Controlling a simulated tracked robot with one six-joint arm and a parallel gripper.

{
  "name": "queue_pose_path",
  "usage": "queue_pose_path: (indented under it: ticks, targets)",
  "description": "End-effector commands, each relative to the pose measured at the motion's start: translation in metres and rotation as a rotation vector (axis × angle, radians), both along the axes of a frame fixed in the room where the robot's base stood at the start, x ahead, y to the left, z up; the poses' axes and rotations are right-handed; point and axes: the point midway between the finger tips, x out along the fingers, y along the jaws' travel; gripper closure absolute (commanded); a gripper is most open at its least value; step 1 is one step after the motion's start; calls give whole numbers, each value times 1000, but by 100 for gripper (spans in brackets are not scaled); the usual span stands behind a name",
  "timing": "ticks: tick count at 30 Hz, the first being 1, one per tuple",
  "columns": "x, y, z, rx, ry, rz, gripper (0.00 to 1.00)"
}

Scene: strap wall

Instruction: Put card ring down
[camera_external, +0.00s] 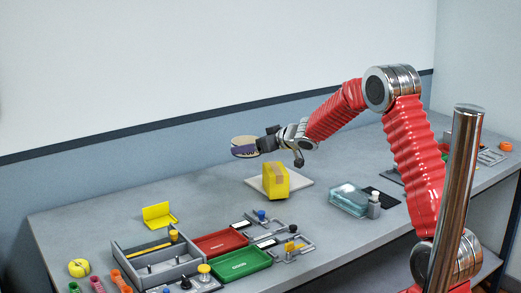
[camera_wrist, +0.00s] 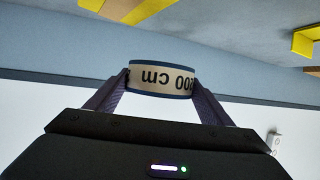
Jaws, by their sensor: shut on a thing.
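The card ring (camera_external: 244,149) is a short round band held above the table at the far left end of my arm. The ring is in the air, to the upper left of a yellow block (camera_external: 275,181) on a pale square plate (camera_external: 302,182).
A grey divided box (camera_external: 130,268), red tray (camera_external: 219,243) and green tray (camera_external: 240,264) stand at the front left. A yellow angled piece (camera_external: 158,215) lies behind them. The table's back left is clear.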

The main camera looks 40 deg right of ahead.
Motion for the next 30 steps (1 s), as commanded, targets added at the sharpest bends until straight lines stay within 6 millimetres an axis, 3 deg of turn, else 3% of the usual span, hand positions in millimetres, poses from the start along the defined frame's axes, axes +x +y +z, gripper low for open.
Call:
queue_pose_path:
  ticks: [1, 6, 15, 24, 30]
  targets:
    - [-6, -22, 4, 0, -1, -25, 46]
    - [-33, -81, 11, 0, 0, -75, 46]
    - [-98, -160, 15, -1, 1, -116, 46]
    - [-182, -203, 8, 1, 0, -100, 46]
    - [-248, -202, -5, 3, 2, -42, 46]
